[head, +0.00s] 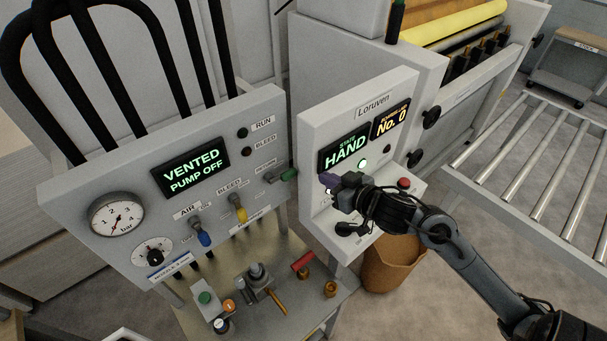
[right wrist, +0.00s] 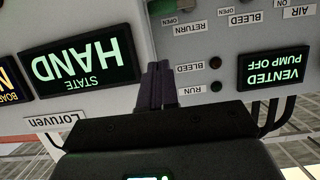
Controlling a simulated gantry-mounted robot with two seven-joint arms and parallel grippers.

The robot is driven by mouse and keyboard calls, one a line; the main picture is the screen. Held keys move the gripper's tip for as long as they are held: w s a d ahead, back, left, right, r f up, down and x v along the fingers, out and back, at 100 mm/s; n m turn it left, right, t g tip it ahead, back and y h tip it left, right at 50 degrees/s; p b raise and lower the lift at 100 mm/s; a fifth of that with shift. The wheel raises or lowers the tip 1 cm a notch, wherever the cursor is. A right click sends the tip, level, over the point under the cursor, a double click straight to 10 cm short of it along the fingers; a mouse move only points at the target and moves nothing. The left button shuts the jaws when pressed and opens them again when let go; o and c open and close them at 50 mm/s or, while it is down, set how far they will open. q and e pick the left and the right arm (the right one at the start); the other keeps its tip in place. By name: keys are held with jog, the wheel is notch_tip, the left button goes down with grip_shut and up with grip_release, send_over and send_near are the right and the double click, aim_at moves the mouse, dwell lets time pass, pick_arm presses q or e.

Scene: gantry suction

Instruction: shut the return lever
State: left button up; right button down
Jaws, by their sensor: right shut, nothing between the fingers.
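The return lever (head: 288,174) has a green handle. It sticks out at the right end of the grey vacuum panel, beside its RETURN label. In the right wrist view the green lever (right wrist: 160,8) shows at the top edge, partly cut off, near an OPEN mark. My right gripper (head: 328,183) is shut and empty, in front of the Loruven panel, to the right of the lever and apart from it. Its dark purple fingers (right wrist: 158,70) lie together in the right wrist view, pointing toward the panels. My left gripper is not in view.
Blue air lever (head: 204,238) and yellow bleed lever (head: 240,213) hang left of the return lever. The display (head: 190,168) reads VENTED, PUMP OFF. The Loruven panel (head: 316,125) stands close on the right, its screen reading STATE HAND. A lower shelf carries valves and a red handle (head: 303,262).

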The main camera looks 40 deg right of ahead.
jog(key=shift+a, duration=0.1)
dwell(0.3)
send_near(281, 176)
jog(key=w+d+r, duration=0.1)
jog(key=d, duration=0.1)
jog(key=w+d+r, duration=0.1)
jog(key=w, duration=0.1)
jog(key=shift+w+d+r+p, duration=0.15)
jog(key=shift+d+r+p, duration=0.2)
jog(key=shift+d+r, duration=0.05)
jog(key=shift+w+f, duration=0.35)
jog(key=shift+f, duration=0.15)
jog(key=shift+w+f, duration=0.3)
jog(key=shift+f, duration=0.25)
jog(key=shift+w+f, duration=0.4)
jog(key=shift+f, duration=0.45)
